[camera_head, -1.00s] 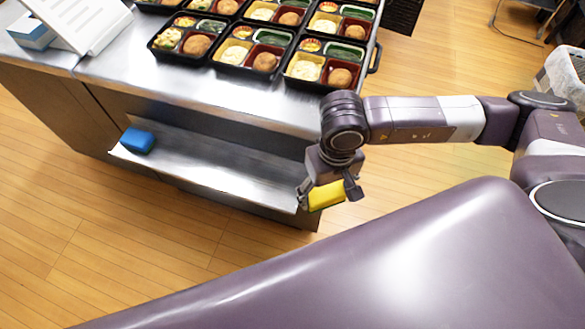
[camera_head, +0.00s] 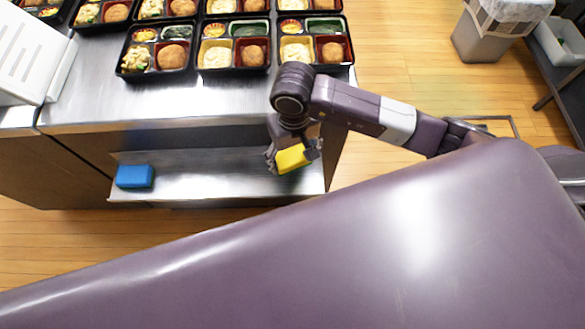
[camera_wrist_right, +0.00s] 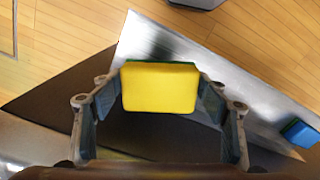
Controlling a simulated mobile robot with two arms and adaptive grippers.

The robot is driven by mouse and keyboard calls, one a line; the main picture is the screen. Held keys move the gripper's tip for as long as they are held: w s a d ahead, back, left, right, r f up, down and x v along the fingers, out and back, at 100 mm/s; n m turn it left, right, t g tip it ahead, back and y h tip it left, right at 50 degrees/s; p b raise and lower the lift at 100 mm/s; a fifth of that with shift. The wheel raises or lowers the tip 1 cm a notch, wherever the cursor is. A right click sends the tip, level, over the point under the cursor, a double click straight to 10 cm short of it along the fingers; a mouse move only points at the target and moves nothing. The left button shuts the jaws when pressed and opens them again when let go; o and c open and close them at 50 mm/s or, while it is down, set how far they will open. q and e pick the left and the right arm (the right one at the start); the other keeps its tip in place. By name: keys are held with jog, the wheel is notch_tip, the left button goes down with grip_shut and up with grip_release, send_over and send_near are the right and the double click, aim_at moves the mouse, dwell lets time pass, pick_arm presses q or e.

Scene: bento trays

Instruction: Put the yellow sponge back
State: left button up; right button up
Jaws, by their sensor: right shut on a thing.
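The yellow sponge (camera_head: 292,158) is held between the fingers of my right gripper (camera_head: 293,155), over the right end of the low metal shelf (camera_head: 222,176) in the head view. In the right wrist view the sponge (camera_wrist_right: 158,88) shows its yellow face with a thin green edge behind it. The fingers of my right gripper (camera_wrist_right: 160,95) press on its two sides. The shelf (camera_wrist_right: 232,85) shows behind and below the sponge; I cannot tell the exact gap. My left gripper is not in view.
A blue sponge (camera_head: 135,176) lies at the left end of the shelf. The steel counter (camera_head: 200,103) above holds several bento trays (camera_head: 233,70) and a white rack (camera_head: 30,50) at left. The shelf between the sponges is clear. A grey bin (camera_head: 490,30) stands at back right.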

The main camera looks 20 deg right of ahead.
aim_at(293, 176)
notch_tip(293, 176, down, 4)
notch_tip(293, 176, down, 3)
jog(key=shift+f+p, duration=0.1)
jog(key=shift+p, duration=0.25)
jog(key=shift+f, duration=0.35)
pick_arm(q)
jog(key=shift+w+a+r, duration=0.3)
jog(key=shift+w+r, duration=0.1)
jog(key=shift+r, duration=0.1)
pick_arm(e)
jog(key=shift+f, duration=0.15)
jog(key=o, duration=1.5)
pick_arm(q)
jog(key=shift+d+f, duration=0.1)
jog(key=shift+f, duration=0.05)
pick_arm(e)
jog(key=shift+o, duration=0.2)
